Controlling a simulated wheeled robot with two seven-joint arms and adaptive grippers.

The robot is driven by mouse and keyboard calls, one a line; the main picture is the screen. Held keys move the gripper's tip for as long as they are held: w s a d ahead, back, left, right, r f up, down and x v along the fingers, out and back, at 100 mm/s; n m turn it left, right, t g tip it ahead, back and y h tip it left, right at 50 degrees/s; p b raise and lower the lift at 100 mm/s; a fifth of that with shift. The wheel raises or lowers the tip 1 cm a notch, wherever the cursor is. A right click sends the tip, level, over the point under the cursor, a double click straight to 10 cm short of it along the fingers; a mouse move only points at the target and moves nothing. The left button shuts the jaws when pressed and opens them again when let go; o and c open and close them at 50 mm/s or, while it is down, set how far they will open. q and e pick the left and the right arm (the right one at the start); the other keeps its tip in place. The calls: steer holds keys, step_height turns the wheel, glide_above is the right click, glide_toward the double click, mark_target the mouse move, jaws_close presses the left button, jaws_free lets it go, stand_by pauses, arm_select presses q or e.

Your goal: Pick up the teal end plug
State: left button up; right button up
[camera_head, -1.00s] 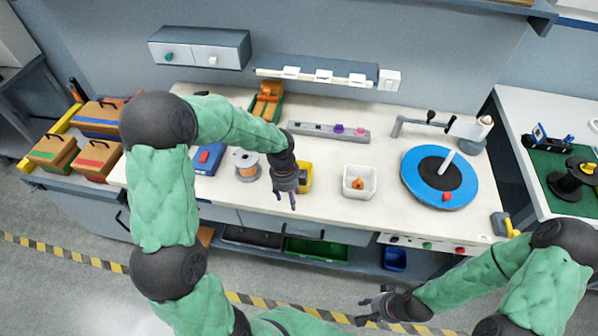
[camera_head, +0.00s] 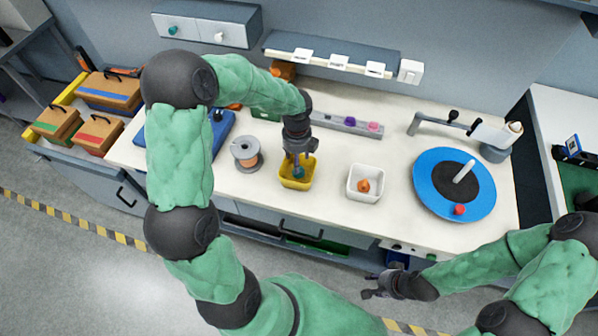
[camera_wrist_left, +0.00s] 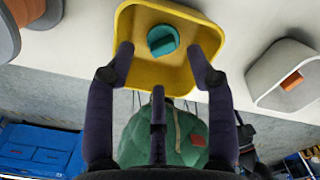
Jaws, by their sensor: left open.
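The teal end plug (camera_wrist_left: 162,40) lies in the yellow bin (camera_wrist_left: 140,73), seen between my left gripper's fingers in the left wrist view. In the head view the plug (camera_head: 298,173) shows small under the fingers, inside the yellow bin (camera_head: 297,185). My left gripper (camera_head: 297,160) points down over the bin. In the left wrist view its fingers (camera_wrist_left: 160,66) are spread open with nothing between them. Whether a fingertip touches the plug or bin cannot be told. My right gripper (camera_head: 368,286) is empty, in front of the bench, its fingers apart.
A white bin (camera_head: 365,184) with an orange part stands right of the yellow bin. A wire spool (camera_head: 247,154) stands to its left. A grey strip with purple and pink plugs (camera_head: 346,123) lies behind. A blue turntable (camera_head: 432,196) is at the right.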

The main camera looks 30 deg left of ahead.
arm_select(q)
steer(key=f, duration=0.2)
steer(key=f+b, duration=0.1)
steer(key=f, duration=0.3)
steer(key=shift+d+b, duration=0.25)
steer(key=shift+b, duration=0.15)
steer(key=shift+r, duration=0.1)
steer(key=c, duration=0.6)
steer(key=shift+r, duration=0.1)
